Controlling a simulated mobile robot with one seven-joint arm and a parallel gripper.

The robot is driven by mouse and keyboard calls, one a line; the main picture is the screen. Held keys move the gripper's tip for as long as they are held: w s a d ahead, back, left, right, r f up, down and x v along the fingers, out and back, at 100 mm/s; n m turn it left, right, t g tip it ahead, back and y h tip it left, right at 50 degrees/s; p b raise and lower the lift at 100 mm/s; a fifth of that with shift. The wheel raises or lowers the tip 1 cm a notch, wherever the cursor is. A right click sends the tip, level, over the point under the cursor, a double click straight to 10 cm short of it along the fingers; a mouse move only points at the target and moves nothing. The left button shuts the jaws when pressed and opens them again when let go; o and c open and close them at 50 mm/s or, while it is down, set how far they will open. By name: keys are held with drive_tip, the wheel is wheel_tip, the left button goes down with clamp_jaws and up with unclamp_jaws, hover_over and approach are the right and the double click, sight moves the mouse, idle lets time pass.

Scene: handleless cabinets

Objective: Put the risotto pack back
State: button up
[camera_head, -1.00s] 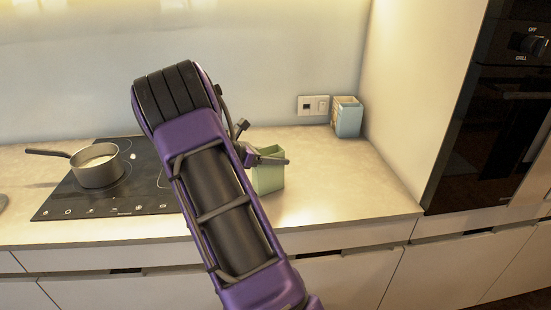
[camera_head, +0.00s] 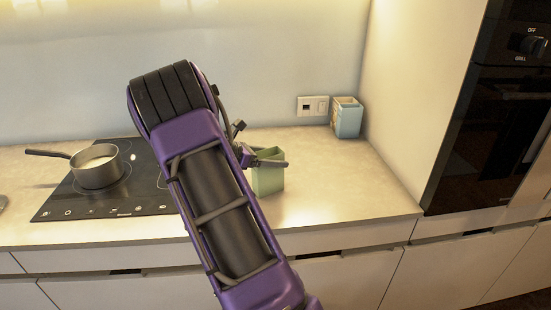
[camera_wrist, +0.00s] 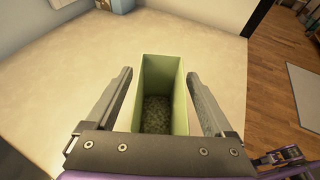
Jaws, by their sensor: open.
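A light green, open-topped box (camera_head: 268,179) stands upright on the counter, right of the hob; no label is readable, but it is the likely risotto pack. In the wrist view the box (camera_wrist: 160,85) shows dark grainy contents at its bottom. My gripper (camera_head: 268,160) is at the box's upper part. In the wrist view my gripper (camera_wrist: 162,85) is open, with one finger on each side of the box and gaps showing between fingers and walls. My purple arm hides part of the counter left of the box.
A pot (camera_head: 97,168) with pale contents sits on the black hob (camera_head: 110,200) at left. A light blue container (camera_head: 347,118) stands in the back right corner by a wall socket (camera_head: 313,105). The counter (camera_head: 345,190) right of the green box is clear. A tall oven unit (camera_head: 490,130) is at right.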

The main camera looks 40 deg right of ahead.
drive_tip(key=v, duration=1.1)
